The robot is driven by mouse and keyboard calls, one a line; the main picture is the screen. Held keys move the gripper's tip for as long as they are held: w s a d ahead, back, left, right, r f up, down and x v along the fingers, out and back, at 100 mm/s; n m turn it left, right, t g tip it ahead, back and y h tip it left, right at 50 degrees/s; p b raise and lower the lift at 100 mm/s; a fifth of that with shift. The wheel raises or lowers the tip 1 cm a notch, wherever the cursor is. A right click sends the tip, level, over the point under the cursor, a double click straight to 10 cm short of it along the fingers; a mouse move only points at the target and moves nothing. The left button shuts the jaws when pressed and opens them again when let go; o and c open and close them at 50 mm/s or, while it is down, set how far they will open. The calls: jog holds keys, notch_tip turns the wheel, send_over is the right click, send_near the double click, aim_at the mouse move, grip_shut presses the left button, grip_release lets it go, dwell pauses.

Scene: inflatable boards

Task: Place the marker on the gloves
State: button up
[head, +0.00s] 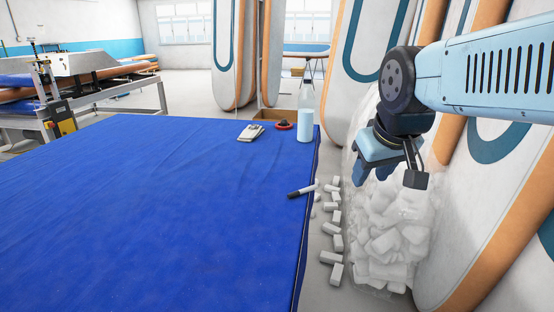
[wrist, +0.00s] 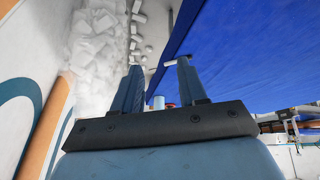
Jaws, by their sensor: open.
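The marker (head: 301,191), white with a black end, lies on the blue-covered table (head: 170,210) near its right edge. The gloves appear to be the small, flat grey-white bundle (head: 250,132) farther back on the table. My gripper (head: 373,172) is open and empty, in the air to the right of the table edge and the marker, above a bag of white pieces. The wrist view shows its two fingers apart (wrist: 158,70). A small white piece beside the right fingertip there may be the marker; I cannot tell.
A clear bottle with pale blue liquid (head: 305,125) and a red round item (head: 284,125) stand at the table's far right corner. White blocks (head: 335,242) and a bag of white pieces (head: 385,235) lie beyond the right edge. Most of the table is clear.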

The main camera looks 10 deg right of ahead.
jog(key=shift+s+r+m, duration=0.1)
jog(key=shift+s+m, duration=0.3)
jog(key=shift+s, duration=0.2)
jog(key=shift+o, duration=0.6)
jog(key=shift+s+m+y, duration=0.3)
jog(key=m+y, duration=0.3)
jog(key=m, duration=1)
send_over(316, 185)
jog(key=s+d, duration=0.1)
jog(key=s, duration=0.2)
notch_tip(316, 185, down, 20)
jog(key=shift+d+x, duration=0.2)
jog(key=shift+x, duration=1)
jog(key=shift+d+x, duration=0.15)
jog(key=shift+x, duration=1.05)
grip_shut()
